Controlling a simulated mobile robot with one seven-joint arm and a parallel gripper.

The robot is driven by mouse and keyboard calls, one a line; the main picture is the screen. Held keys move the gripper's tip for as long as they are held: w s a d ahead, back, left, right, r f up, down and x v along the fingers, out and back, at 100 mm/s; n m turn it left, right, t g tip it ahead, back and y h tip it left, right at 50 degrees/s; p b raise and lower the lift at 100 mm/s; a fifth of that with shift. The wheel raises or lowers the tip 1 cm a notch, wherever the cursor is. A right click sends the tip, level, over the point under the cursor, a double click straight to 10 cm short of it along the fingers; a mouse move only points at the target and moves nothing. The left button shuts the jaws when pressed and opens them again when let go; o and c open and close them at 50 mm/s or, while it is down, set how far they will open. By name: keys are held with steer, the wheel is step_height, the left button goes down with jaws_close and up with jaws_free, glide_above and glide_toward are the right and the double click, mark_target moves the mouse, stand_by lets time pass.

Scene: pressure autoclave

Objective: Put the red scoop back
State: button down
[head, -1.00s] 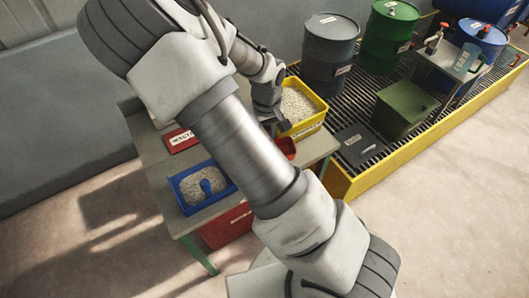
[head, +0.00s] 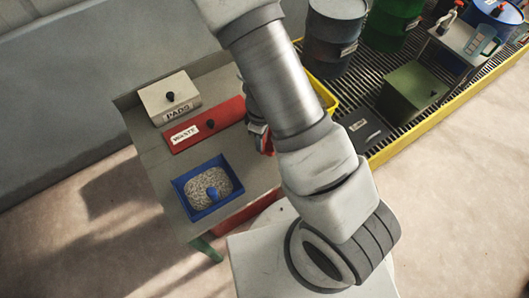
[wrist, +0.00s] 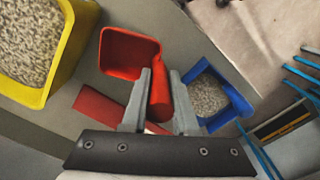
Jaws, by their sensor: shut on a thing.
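The red scoop (wrist: 128,52) shows in the wrist view, its open bowl facing the camera and looking empty. Its handle runs down between the two fingers of my gripper (wrist: 161,76), which is shut on it. In the head view the scoop (head: 268,143) is a small red patch beside my gripper (head: 257,130), at the table's right side, mostly hidden by my arm. I cannot tell whether the scoop touches the table top. The yellow bin of pale granules (wrist: 28,45) is at the upper left in the wrist view; my arm mostly covers it in the head view.
On the table (head: 160,158) stand a blue tray (head: 180,190) of granules with a blue scoop, a red WASTE box (head: 222,117) and a PADS box (head: 172,92). A green box (head: 410,93) stands on the yellow-edged grating at right. Bare table lies around the blue tray.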

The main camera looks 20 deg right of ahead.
mark_target(262, 154)
steer(key=shift+f+b, duration=1.9)
steer(key=shift+f, duration=2.1)
steer(key=shift+f, duration=0.15)
steer(key=c, duration=0.7)
jaws_free()
